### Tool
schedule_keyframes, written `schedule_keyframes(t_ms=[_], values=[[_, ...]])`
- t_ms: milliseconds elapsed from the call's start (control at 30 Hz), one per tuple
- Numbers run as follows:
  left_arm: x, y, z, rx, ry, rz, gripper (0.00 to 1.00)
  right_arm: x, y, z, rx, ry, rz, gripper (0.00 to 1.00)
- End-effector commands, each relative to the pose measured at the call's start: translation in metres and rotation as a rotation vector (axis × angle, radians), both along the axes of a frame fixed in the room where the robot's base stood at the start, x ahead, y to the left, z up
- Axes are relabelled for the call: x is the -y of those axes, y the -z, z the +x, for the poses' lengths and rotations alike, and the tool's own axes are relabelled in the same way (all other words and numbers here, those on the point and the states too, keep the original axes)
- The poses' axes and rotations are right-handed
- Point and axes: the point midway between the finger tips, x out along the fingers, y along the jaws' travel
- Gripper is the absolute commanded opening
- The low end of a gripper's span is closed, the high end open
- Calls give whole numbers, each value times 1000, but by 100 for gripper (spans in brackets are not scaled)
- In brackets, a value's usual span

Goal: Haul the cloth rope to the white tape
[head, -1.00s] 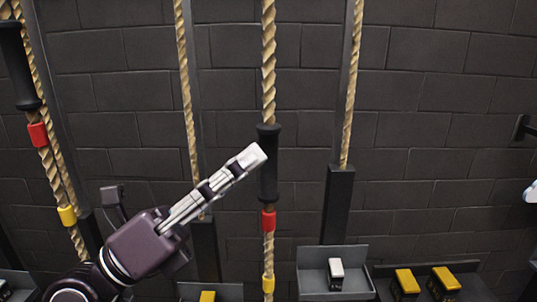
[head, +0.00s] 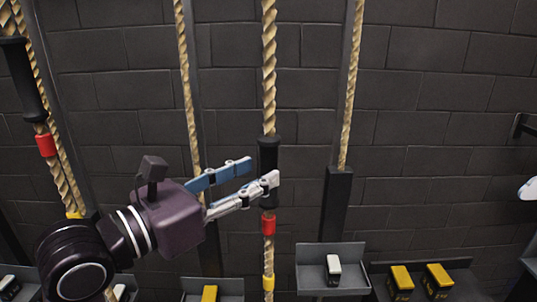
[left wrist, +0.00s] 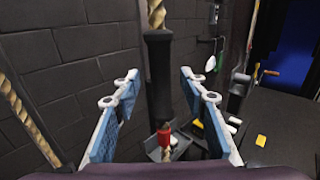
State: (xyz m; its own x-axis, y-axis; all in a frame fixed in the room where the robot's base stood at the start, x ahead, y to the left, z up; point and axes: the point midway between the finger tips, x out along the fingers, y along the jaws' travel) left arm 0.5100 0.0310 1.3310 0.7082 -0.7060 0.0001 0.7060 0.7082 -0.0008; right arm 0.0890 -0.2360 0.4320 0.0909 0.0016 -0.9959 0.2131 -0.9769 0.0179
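A tan twisted rope (head: 269,65) hangs in the middle of the head view, with a black sleeve (head: 267,152), a red band (head: 267,225) and a yellow band (head: 268,283) below it. My left gripper (head: 264,171) is open at the sleeve, one finger passing in front of its lower part. In the left wrist view the sleeve (left wrist: 159,85) stands upright between the spread fingers (left wrist: 160,74), with gaps on both sides; the red band (left wrist: 164,136) is below. I see no white tape on this rope. My right gripper cannot be made out.
Another rope with a black sleeve (head: 22,80) and red band (head: 46,145) hangs at the left. Thinner-looking ropes (head: 186,85) (head: 351,85) run beside posts. A grey tray (head: 310,268) holds a white-topped block (head: 333,270); yellow-topped blocks (head: 401,278) stand to its right.

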Motion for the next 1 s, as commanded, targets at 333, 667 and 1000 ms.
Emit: schedule_keyframes(t_ms=[333, 667, 1000], values=[[29, 0, 28, 0, 2, 0, 39, -3, -13, 0, 0, 2, 4, 0], [30, 1, 29, 1, 2, 1, 35, -3, -13, 0, 0, 1, 3, 0], [30, 1, 29, 1, 1, 1, 0, -3, -13, 0, 0, 1, 3, 0]])
